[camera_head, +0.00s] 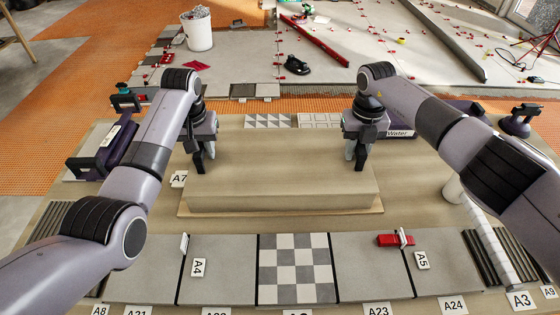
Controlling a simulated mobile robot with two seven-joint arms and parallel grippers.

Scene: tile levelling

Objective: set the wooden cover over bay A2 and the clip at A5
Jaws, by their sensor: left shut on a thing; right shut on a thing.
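The wooden cover (280,188) is a long, plain light-wood box, lying across the middle of the worktop behind the row of tiles. My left gripper (203,165) is shut on its left end and my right gripper (357,160) is shut on its right end. A checkered tile (295,268) lies in the middle of the front row, its label cut off by the lower edge, so I cannot read whether it is bay A2. At label A5 (422,260), a white clip (403,238) stands at the tile joint with a red wedge (388,240) at it.
Plain grey tiles (222,270) flank the checkered one. A white clip (184,243) stands near label A4 (198,267). Dark slatted strips and a white roller lie at the right. A purple-dark tool (100,150) stands at the left. A white bucket (198,30) is behind.

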